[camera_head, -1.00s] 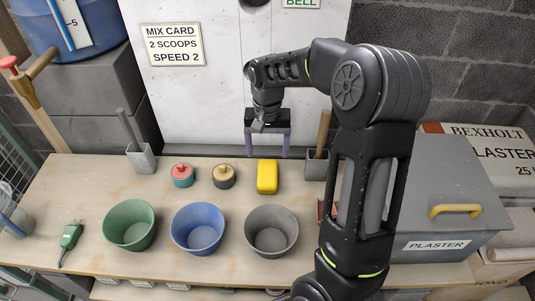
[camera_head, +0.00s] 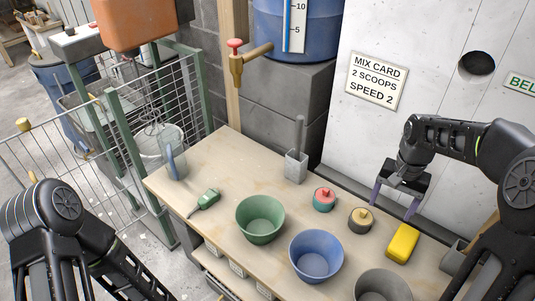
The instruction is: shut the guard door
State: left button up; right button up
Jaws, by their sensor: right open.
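The guard door (camera_head: 65,150) looks like the pale wire mesh panel at the left, with a yellow knob (camera_head: 22,124) on its top left corner. It meets a green post (camera_head: 128,150) of the mixer cage and appears to stand swung out from it, open. My left arm (camera_head: 48,215) is at the lower left, in front of the mesh, hiding part of its lower area. My left gripper is out of the picture. My right gripper (camera_head: 397,203) is open and empty above the back of the bench, far from the door, pointing down near the yellow block.
The mixer (camera_head: 137,22) with its whisk and bucket stands inside the cage. The bench (camera_head: 240,163) carries green, blue and grey bowls, a green tool (camera_head: 207,199), two small round pots and a yellow block (camera_head: 402,244). A red-handled tap (camera_head: 236,62) juts out behind the bench.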

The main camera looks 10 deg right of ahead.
aim_at(23, 125)
jog(key=u, duration=1.2)
